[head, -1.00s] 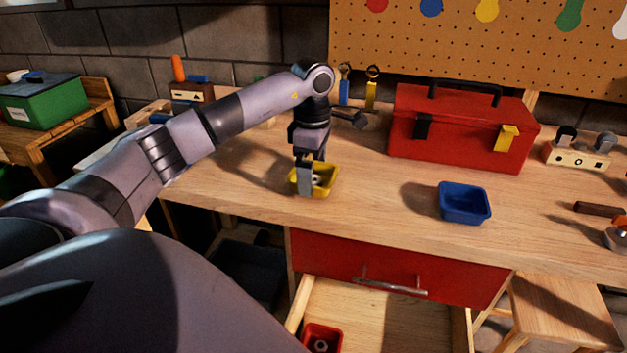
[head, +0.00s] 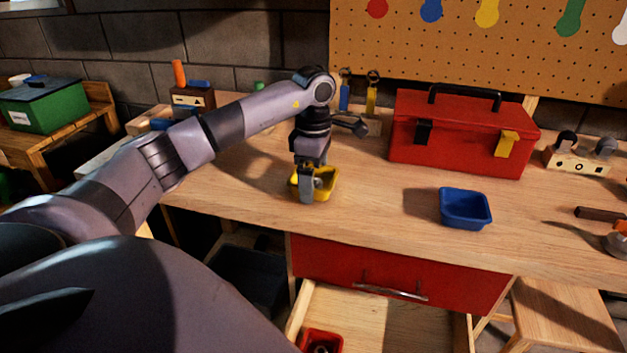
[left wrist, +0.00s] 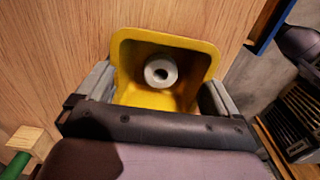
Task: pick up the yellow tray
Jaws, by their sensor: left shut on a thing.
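The yellow tray (head: 327,183) is on the wooden workbench near its front edge, left of the blue tray. In the left wrist view the yellow tray (left wrist: 204,62) holds a grey ring-shaped piece (left wrist: 160,71). My left gripper (head: 308,188) points down at the tray, with a finger against its near side. In the left wrist view my left gripper (left wrist: 155,100) has one finger on each side of the tray and is shut on it. I cannot tell whether the tray is clear of the bench top. My right gripper is not in view.
A blue tray (head: 465,208) stands to the right on the bench. A red toolbox (head: 460,133) stands behind it. Below, a red-fronted drawer (head: 400,270) sits above an open drawer holding a red tray (head: 322,341). The bench between the yellow and blue trays is clear.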

